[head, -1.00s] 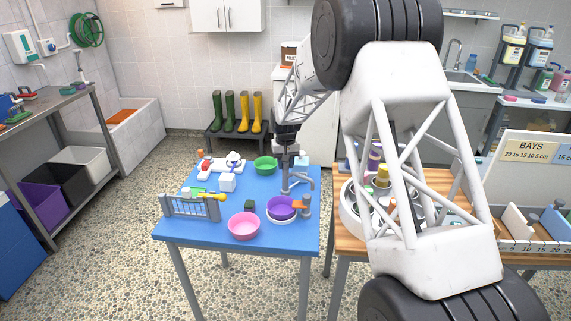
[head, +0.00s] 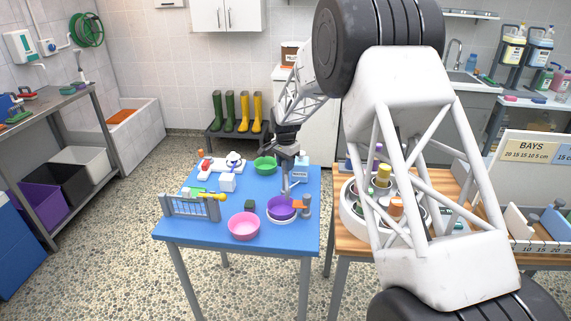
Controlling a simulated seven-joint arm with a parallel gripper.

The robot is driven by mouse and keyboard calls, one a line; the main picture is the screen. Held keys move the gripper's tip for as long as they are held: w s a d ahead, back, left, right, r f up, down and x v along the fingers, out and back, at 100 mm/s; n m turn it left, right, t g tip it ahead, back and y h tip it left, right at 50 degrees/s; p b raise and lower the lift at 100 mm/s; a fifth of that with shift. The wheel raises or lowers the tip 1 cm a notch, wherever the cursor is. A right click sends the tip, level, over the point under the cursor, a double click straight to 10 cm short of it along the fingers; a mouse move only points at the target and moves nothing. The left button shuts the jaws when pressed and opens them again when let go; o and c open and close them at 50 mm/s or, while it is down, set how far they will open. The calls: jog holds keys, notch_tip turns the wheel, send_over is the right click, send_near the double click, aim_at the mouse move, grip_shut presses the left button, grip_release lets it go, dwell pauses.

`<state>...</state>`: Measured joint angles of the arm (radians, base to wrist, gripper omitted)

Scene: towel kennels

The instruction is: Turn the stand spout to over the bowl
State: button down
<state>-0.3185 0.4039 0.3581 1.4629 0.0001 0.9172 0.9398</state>
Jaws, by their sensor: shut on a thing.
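A grey stand (head: 286,186) rises from the blue table behind a purple bowl (head: 280,208), which sits on a white round base. My gripper (head: 288,168) is at the top of the stand, shut on the stand spout. The spout is small and partly hidden by my gripper; it appears short and close to the post, near the back of the purple bowl. I cannot tell whether its tip is over the bowl. A pink bowl (head: 243,226) stands to the left, and a green bowl (head: 265,164) stands behind.
A small grey post (head: 307,204) and an orange block (head: 298,203) stand right of the purple bowl. A dark green block (head: 250,204) is on its left. A grey fence (head: 190,206) lines the table's left front. The wooden table (head: 345,226) adjoins on the right.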

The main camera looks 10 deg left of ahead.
jog(key=shift+r+m, duration=0.1)
jog(key=shift+m, duration=0.9)
jog(key=c, duration=0.8)
grip_release()
jog(key=shift+r, duration=3.85)
